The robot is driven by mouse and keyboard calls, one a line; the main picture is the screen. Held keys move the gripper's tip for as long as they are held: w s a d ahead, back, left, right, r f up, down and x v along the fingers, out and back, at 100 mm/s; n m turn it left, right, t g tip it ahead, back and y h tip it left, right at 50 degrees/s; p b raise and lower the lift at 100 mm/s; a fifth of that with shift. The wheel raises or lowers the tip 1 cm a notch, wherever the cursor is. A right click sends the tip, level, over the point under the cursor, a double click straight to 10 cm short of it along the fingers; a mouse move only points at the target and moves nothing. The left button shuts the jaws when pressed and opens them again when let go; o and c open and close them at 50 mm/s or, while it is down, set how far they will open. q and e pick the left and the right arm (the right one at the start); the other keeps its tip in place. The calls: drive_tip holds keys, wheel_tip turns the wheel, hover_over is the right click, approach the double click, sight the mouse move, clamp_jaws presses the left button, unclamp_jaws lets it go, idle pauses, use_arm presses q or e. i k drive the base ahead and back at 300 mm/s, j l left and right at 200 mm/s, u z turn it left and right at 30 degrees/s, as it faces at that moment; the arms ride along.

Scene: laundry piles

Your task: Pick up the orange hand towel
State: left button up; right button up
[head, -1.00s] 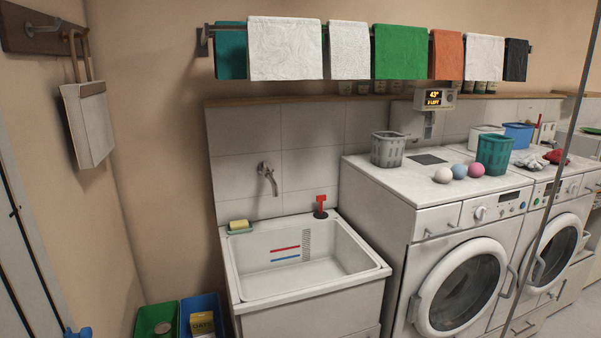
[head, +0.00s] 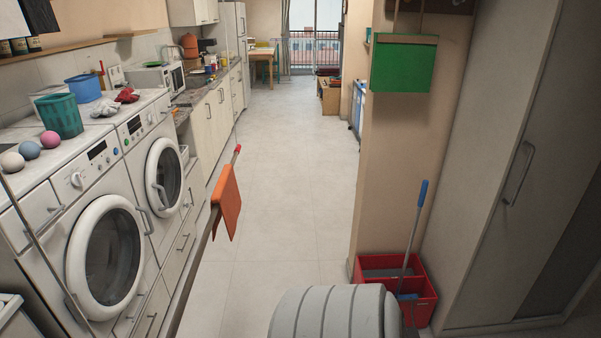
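An orange cloth (head: 227,202), which looks like the orange hand towel, hangs folded over a thin slanting bar (head: 205,245) with a red end. It is left of the picture's middle, in front of the washing machines' side of the aisle. Both of its sides hang free and nothing holds it. Neither of my grippers is in the head view, so their state is hidden.
Washing machines (head: 105,263) line the left, with a teal basket (head: 62,116) and balls on top. Clear floor (head: 295,170) runs down the middle. A red bucket (head: 418,305) with a mop stands right.

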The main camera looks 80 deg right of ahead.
sight(227, 193)
drive_tip(key=z, duration=1.95)
drive_tip(key=i, duration=0.05)
